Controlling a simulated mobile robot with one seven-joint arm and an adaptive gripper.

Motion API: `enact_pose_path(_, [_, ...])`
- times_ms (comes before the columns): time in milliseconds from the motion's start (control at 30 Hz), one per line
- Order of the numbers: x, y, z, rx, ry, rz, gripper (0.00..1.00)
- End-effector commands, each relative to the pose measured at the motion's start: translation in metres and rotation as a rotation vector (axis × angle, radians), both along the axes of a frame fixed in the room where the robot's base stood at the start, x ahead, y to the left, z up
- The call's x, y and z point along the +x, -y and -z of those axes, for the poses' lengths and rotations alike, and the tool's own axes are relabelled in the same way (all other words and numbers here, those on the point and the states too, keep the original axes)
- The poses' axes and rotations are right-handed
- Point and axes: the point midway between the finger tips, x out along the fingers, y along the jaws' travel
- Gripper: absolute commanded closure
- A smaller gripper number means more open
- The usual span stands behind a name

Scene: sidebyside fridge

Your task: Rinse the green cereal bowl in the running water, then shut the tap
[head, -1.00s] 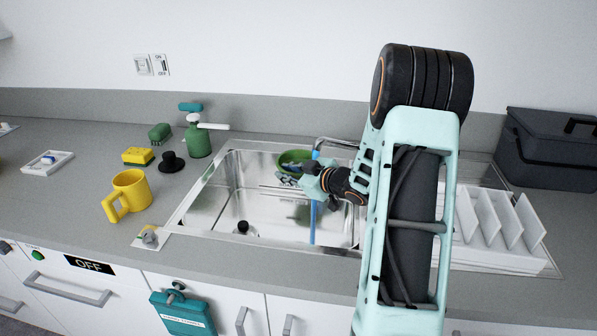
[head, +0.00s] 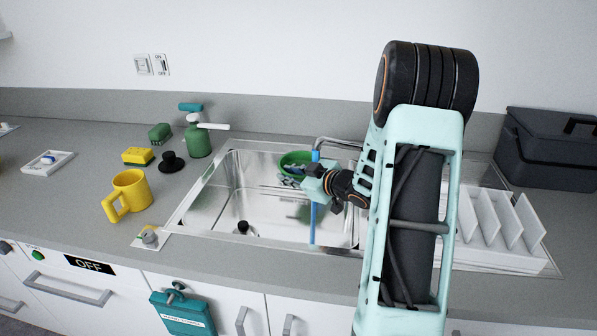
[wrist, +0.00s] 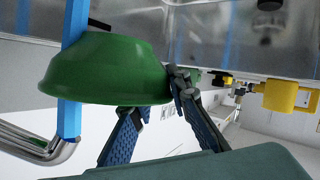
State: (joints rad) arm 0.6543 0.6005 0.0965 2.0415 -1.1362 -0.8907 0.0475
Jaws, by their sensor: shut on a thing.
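The green cereal bowl (head: 292,158) is held over the back of the sink, close to the tap spout (head: 328,141). My gripper (wrist: 158,97) is shut on the bowl's rim at its near side. The bowl (wrist: 110,72) fills the upper left of the wrist view, where the scene looks upside down. The blue water stream (head: 312,222) falls from the spout into the sink. In the wrist view the stream (wrist: 73,18) shows on both sides of the bowl; I cannot tell whether it passes inside or behind it. The bowl's inside is mostly hidden.
The steel sink (head: 205,195) has a black plug (head: 243,228) near its front. A small knob (head: 150,236) sits on a plate at the front left. A yellow mug (head: 131,188) and green dispenser (head: 198,141) stand left; a white rack (head: 495,245) stands right.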

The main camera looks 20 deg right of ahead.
Motion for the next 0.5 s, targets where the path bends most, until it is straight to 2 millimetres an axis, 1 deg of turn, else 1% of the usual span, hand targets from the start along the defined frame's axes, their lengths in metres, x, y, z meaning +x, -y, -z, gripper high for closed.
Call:
enact_pose_path(33, [-0.002, -0.005, 0.000, 0.001, 0.002, -0.002, 1.00])
enact_pose_path(500, [-0.023, -0.036, 0.000, -0.001, 0.003, -0.002, 1.00])
